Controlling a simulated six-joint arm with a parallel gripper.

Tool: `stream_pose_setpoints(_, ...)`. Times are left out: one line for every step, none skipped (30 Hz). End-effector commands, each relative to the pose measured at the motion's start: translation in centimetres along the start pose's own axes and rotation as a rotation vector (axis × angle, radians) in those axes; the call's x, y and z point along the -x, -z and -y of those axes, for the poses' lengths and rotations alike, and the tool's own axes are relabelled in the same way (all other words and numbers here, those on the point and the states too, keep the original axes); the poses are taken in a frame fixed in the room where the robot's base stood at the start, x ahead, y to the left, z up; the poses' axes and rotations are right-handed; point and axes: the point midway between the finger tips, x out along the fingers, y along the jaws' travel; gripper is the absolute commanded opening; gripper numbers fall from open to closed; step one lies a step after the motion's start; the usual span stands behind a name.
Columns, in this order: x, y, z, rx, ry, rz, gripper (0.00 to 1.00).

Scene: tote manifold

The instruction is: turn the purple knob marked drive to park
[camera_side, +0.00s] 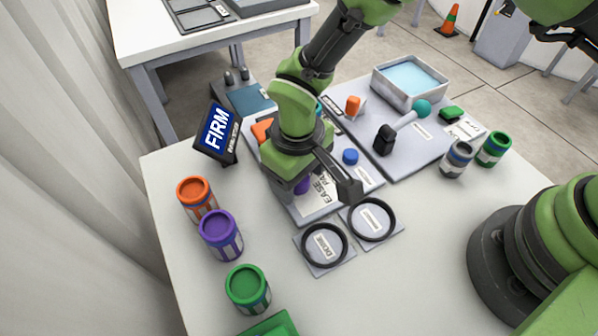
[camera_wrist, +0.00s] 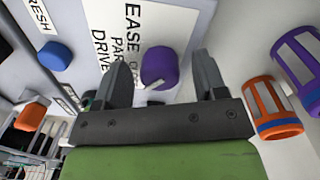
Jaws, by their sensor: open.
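The purple knob (camera_wrist: 159,67) sits on a pale panel (camera_wrist: 187,20) between my gripper's fingers in the wrist view. A white mark shows at its lower left edge. Printed words beside it read EASE, PARK and DRIVE; one line is partly unreadable. My gripper (camera_wrist: 160,58) is open, one finger on each side of the knob, with visible gaps. In the side view my gripper (camera_side: 322,178) is low over the panel, and only a sliver of the purple knob (camera_side: 302,186) shows beneath it. I cannot tell the finger height over the panel.
A blue knob (camera_side: 350,157) and an orange switch (camera_side: 353,105) are nearby. Two black rings (camera_side: 324,245) lie in front. Orange (camera_side: 196,196), purple (camera_side: 221,235) and green (camera_side: 247,288) cans stand left.

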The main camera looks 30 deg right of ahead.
Motion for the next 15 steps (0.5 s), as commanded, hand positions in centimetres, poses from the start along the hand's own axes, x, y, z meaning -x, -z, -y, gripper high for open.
stream_pose_setpoints(-0.10, 0.00, -0.01, -0.001, 0.000, 0.000, 0.65)
stream_pose_setpoints(-0.11, 0.01, -0.01, -0.001, 0.000, 0.000, 0.65)
stream_pose_setpoints(-0.11, 0.01, -0.01, -0.001, 0.000, 0.000, 0.65)
stream_pose_setpoints(-0.10, 0.01, -0.01, -0.001, 0.000, 0.000, 0.65)
stream_pose_setpoints(-0.09, 0.01, 0.00, -0.001, 0.000, 0.000, 0.65)
stream_pose_setpoints(-0.09, 0.01, -0.01, -0.001, 0.000, 0.000, 0.65)
stream_pose_setpoints(-0.08, 0.01, 0.00, -0.001, 0.000, 0.000, 0.65)
stream_pose_setpoints(-0.08, 0.01, -0.01, -0.001, 0.000, 0.000, 0.60)
stream_pose_setpoints(-0.08, 0.01, -0.01, 0.000, 0.000, 0.000, 0.51)
stream_pose_setpoints(-0.07, 0.00, -0.01, 0.000, 0.000, 0.000, 0.44)
stream_pose_setpoints(-0.07, 0.00, -0.01, 0.000, 0.000, 0.000, 0.38)
stream_pose_setpoints(-0.07, 0.00, -0.01, 0.000, 0.000, 0.000, 0.28)
stream_pose_setpoints(-0.07, 0.00, 0.00, 0.000, 0.000, 0.000, 0.21)
stream_pose_setpoints(-0.06, 0.00, -0.01, 0.000, 0.000, 0.000, 0.16)
stream_pose_setpoints(-0.06, 0.00, 0.00, 0.000, 0.000, 0.000, 0.16)
